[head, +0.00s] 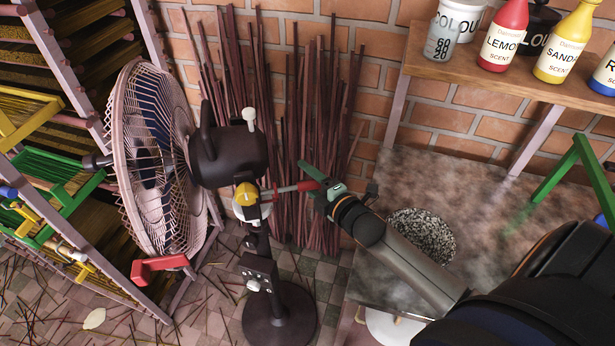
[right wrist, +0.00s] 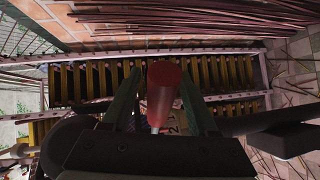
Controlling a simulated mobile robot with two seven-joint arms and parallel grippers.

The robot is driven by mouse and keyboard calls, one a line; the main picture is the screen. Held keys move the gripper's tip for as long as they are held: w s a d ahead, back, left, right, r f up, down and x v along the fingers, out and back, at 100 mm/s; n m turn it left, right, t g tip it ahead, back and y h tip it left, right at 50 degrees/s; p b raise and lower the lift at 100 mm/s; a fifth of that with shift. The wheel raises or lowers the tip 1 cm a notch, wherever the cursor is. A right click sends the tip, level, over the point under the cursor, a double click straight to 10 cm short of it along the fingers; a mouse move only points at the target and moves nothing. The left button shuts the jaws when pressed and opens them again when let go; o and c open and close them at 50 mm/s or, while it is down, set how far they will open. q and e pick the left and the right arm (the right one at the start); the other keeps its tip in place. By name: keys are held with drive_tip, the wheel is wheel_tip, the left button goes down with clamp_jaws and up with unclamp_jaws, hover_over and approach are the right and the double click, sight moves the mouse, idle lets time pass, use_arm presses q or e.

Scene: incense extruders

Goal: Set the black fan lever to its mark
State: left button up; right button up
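The fan (head: 160,155) has a round wire cage and a black motor housing (head: 235,155) on a black stand. A lever with a thin metal rod and a red grip (head: 307,186) sticks out to the right from a yellow-and-white joint (head: 246,199) on the stand. My right gripper (head: 322,190) is at the grip end. In the right wrist view the red grip (right wrist: 163,95) lies between the green fingers, with a gap showing beside it, so the gripper looks open around it. Any mark is too small to make out. My left gripper is out of view.
A grey-topped table (head: 385,190) with a speckled bowl (head: 422,234) is right of the stand. A wooden shelf (head: 500,84) holds bottles above. Racks (head: 40,200) stand left. Incense sticks (head: 310,120) lean on the brick wall.

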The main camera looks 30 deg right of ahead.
clamp_jaws()
idle(1.3)
